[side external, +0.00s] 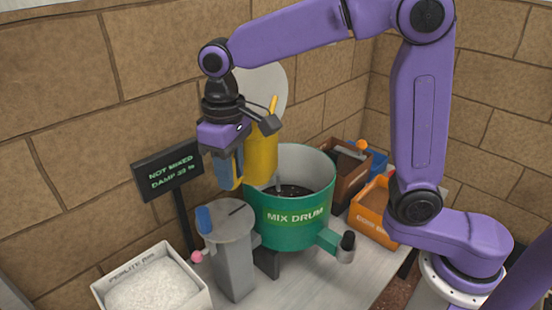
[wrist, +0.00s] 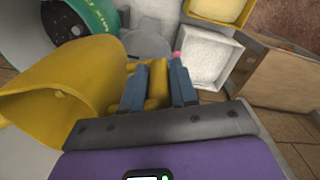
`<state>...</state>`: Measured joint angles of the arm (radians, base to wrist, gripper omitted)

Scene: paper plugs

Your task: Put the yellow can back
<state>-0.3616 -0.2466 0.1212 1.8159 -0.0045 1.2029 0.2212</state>
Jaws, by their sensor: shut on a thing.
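The yellow can (side external: 261,150) is held in the air by my gripper, above the left rim of the green mix drum (side external: 290,218). In the wrist view the can (wrist: 75,85) lies at the left with its open mouth facing left, and it looks tilted. My gripper (wrist: 158,88) has its two blue fingers closed on the can's handle. In the side view my gripper (side external: 232,170) points down beside the can. The can's inside is mostly hidden.
A grey stand (side external: 233,250) with a blue piece on top is left of the drum. A white perlite bin (side external: 152,285) is at the front left. A sign (side external: 168,170) reads "NOT MIXED, DAMP". An orange bin (side external: 375,215) and a brown bin (side external: 346,175) are right of the drum.

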